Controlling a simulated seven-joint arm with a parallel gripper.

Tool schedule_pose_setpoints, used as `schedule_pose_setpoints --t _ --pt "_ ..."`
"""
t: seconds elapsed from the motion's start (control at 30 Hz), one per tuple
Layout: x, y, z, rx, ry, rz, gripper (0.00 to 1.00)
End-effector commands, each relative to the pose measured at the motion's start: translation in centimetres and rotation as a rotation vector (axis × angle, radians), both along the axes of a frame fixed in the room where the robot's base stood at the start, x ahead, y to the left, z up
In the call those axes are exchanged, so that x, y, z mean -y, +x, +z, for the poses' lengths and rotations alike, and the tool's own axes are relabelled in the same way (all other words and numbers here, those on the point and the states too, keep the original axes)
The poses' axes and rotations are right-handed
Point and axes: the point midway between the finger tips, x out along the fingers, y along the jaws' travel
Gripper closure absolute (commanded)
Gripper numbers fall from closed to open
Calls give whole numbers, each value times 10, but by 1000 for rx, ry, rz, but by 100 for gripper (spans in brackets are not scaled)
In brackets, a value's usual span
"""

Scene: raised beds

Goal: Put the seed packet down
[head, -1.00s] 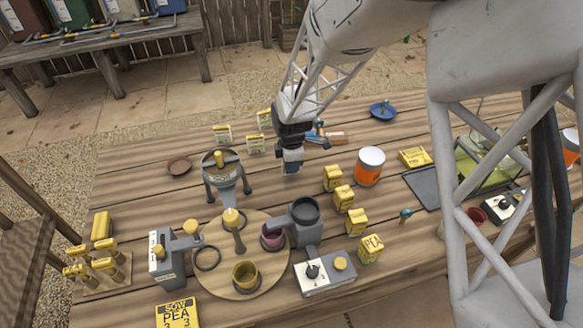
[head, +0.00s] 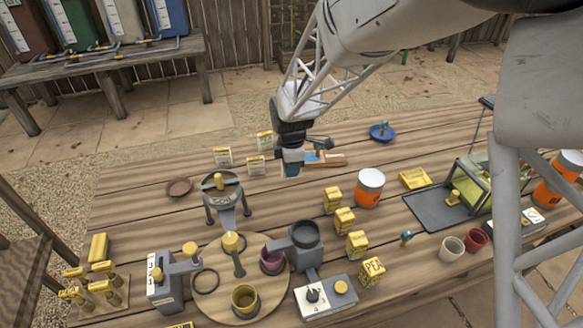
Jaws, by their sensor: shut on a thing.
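My gripper (head: 291,172) points down over the back middle of the table, shut on a small pale-and-blue piece that I take to be the seed packet. It is seen nearly edge-on and mostly hidden by the jaws. I cannot tell whether its lower edge touches the wood. Three pale packets with yellow tops stand upright just left of the gripper: a left one (head: 223,157), a back one (head: 264,141) and a near one (head: 256,166).
A wooden-handled tool (head: 332,160) lies close right of the gripper. A grey tripod device (head: 222,190) stands front left, an orange can (head: 369,188) right, and several yellow boxes (head: 344,220) front right.

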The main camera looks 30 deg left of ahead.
Motion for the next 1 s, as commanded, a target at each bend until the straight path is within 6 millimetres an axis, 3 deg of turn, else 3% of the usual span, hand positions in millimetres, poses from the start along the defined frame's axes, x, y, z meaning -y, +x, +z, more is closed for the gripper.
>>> schedule_pose_setpoints --t 0.67,0.87,1.0 --pt "-9 -1 0 1 1 4 100" --pt "-39 -6 1 1 1 16 100" --pt "-74 -13 3 1 1 29 100"
